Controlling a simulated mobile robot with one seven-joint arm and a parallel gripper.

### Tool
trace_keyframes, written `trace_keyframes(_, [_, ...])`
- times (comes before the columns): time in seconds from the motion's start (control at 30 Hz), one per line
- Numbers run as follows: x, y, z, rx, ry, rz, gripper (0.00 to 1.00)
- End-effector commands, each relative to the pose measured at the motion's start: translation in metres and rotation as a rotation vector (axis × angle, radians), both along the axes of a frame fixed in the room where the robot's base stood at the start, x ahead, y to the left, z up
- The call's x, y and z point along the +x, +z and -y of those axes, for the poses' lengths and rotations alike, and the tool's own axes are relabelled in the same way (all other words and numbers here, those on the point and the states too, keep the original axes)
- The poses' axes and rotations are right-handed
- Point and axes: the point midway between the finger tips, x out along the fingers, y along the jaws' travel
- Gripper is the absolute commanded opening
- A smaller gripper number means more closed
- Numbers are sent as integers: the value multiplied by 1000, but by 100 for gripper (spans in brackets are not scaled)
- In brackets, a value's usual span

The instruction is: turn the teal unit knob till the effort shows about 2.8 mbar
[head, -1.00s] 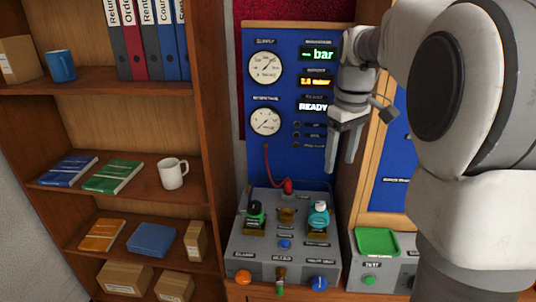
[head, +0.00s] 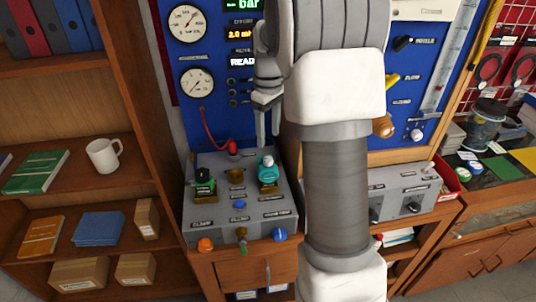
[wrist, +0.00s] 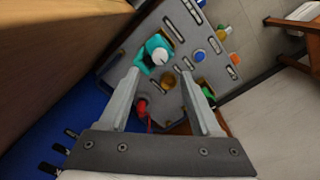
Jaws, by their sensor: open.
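The teal unit knob (head: 267,168) stands on the right rear part of the grey sloped console (head: 217,219). In the wrist view the teal knob (wrist: 157,50) lies ahead of the fingers, nearer the left one. My gripper (head: 268,143) is open and points down above and behind the knob, apart from it. In the wrist view my gripper (wrist: 165,82) has nothing between its fingertips. The effort display (head: 239,34) glows orange and seems to read 2.0 or similar; its right end is hidden by my arm.
A green-topped knob (head: 204,180) stands left on the console, with a red fitting and hose (head: 232,147) behind. Orange and blue buttons (head: 279,234) sit on the front edge. Shelves (head: 100,190) stand left. My arm hides much of the middle right.

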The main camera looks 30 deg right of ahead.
Motion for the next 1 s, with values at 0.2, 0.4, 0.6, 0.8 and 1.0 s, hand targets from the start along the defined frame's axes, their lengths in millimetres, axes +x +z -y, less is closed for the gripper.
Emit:
trace_keyframes(0.2, [-1, -46, -1, 1, 0, -4, 65])
trace_keyframes(0.4, [0, -71, 0, 0, 0, -1, 65])
trace_keyframes(0.6, [0, -79, 0, 0, 0, 0, 65])
trace_keyframes(0.8, [0, -79, 0, 0, 0, 1, 65])
trace_keyframes(1.0, [0, -79, 0, 0, 0, 0, 31])
